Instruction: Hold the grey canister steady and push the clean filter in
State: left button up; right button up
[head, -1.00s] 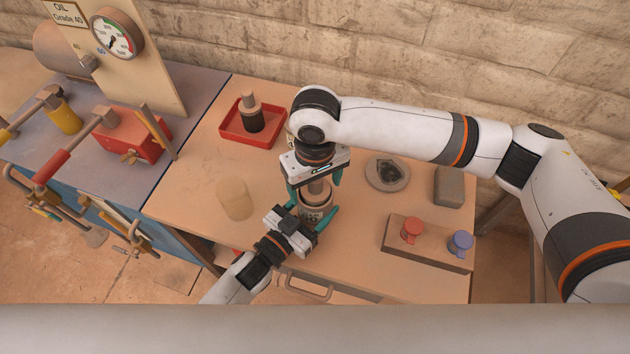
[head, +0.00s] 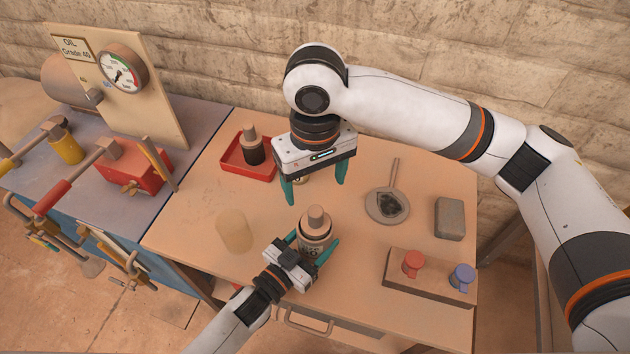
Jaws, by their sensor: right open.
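The grey canister (head: 314,252) stands upright near the front of the wooden table. The clean filter (head: 316,222) sits in its mouth, with a tan knob sticking up above the rim. My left gripper (head: 312,246) has its teal fingers on either side of the canister and appears closed on it; its body hides part of the canister's lower front. My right gripper (head: 316,192) is open and empty, pointing down above and behind the filter, clear of it. How deep the filter sits inside is hidden.
A red tray (head: 234,163) with a dark filter (head: 252,148) stands at the back left. A round strainer with dark contents (head: 387,205), a grey block (head: 449,217) and a stand with red and blue knobs (head: 430,285) are right.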

pick_arm(q)
jog(key=o, duration=1.3)
